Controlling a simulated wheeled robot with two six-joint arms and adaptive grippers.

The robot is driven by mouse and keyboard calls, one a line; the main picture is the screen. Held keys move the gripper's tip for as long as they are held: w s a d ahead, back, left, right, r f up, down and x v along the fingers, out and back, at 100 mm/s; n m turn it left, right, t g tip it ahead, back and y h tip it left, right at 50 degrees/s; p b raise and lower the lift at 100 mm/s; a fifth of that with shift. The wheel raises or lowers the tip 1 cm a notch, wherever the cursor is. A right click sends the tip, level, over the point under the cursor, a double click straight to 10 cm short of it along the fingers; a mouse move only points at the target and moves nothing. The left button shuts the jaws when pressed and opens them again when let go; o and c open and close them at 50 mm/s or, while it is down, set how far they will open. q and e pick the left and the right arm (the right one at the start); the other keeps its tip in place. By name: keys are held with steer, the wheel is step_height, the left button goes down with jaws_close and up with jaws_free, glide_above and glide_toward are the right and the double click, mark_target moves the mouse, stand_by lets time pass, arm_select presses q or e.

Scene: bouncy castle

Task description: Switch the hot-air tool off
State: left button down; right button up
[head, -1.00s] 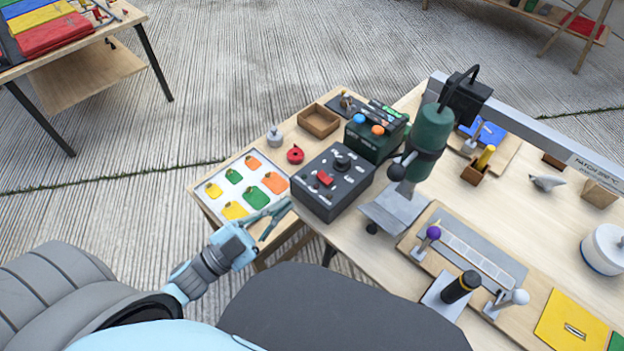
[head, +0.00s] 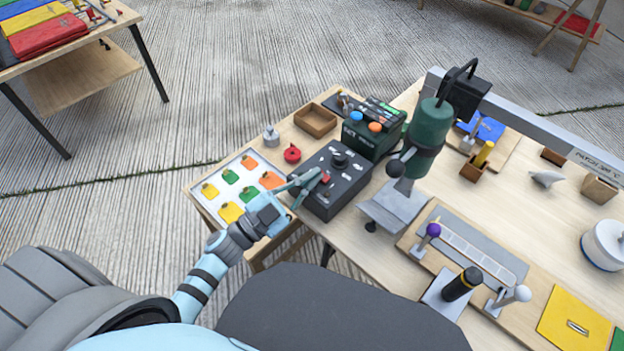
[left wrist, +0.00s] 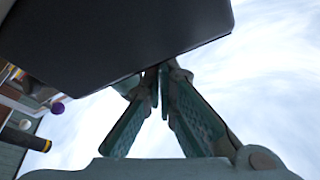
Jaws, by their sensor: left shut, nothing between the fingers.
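The hot-air tool (head: 430,128) is a dark green cylinder with a black handle, held upright above a grey plate on the bench. In the left wrist view the box (left wrist: 110,35) fills the upper left, behind my shut fingertips (left wrist: 163,70). My right gripper is out of view.
A dark green unit (head: 372,138) with blue and orange knobs stands just behind the box. A white tray of coloured tags (head: 240,165), a red round item (head: 292,153) and a wooden tray (head: 315,121) lie to the left. A jig with a purple knob (head: 433,230) is at the right.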

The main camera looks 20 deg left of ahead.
arm_select(q)
steer(key=shift+w+a+f+n+t+y, duration=0.15)
steer(key=shift+n+y, duration=0.1)
steer(key=shift+n, duration=0.3)
steer(key=shift+s+a+f+n+t+y, duration=0.15)
steer(key=shift+n+y, duration=0.1)
steer(key=shift+n, duration=0.3)
steer(key=r+p, duration=0.1)
steer(key=p, duration=0.1)
steer(key=r+p, duration=0.4)
steer(key=shift+d+r, duration=0.15)
steer(key=shift+d, duration=0.2)
steer(key=f+b+v, duration=0.1)
steer(key=b+v, duration=0.1)
steer(key=v, duration=0.8)
steer(key=shift+s+d+f, duration=0.2)
steer(key=shift+d+f, duration=0.05)
steer(key=shift+d, duration=0.05)
